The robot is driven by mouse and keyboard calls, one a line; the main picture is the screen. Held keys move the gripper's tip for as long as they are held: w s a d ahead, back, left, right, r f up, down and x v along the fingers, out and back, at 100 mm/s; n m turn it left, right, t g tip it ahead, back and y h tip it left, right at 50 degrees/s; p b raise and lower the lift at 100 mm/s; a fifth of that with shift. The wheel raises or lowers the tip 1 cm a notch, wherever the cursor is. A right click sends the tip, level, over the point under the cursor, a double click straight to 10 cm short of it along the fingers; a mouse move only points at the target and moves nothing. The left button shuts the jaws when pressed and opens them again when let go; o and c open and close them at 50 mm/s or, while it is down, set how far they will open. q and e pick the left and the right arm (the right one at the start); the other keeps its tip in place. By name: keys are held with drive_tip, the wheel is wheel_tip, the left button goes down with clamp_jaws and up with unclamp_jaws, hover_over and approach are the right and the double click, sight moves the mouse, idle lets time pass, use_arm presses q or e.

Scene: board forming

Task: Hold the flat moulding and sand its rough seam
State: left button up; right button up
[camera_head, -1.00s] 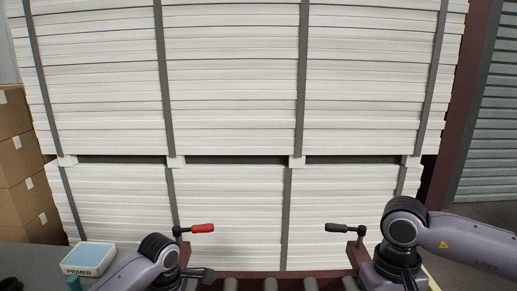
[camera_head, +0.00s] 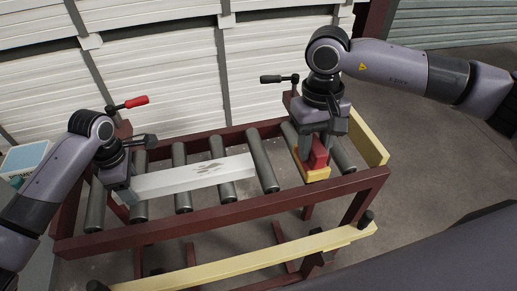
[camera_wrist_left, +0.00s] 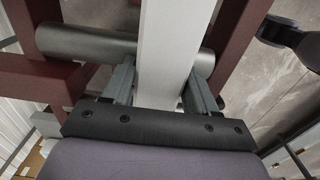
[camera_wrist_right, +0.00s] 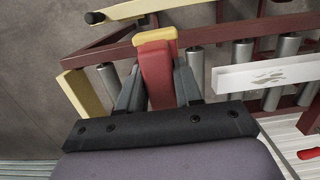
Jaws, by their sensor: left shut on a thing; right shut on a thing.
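The white flat moulding (camera_head: 178,180) lies across the rollers, its left end in my left gripper (camera_head: 124,194). Dark rough marks (camera_head: 209,168) show on its top toward the right. In the left wrist view the moulding (camera_wrist_left: 166,50) runs between the two fingers, which are shut on it. My right gripper (camera_head: 317,146) is shut on the red handle (camera_head: 320,152) of a sanding block with a yellow base (camera_head: 312,175). The block is right of the moulding, apart from it. The right wrist view shows the red handle (camera_wrist_right: 155,78) between the fingers and the marked moulding (camera_wrist_right: 240,78) beside it.
The dark red roller frame (camera_head: 230,207) surrounds the rollers (camera_head: 263,160). A red-handled clamp (camera_head: 136,102) and a black-handled clamp (camera_head: 271,79) stand at its back. White strapped board stacks (camera_head: 180,75) rise behind.

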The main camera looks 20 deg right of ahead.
use_arm(q)
drive_tip(key=shift+s+f, duration=0.15)
drive_tip(key=shift+f, duration=0.05)
use_arm(e)
drive_tip(key=shift+w+a, duration=0.1)
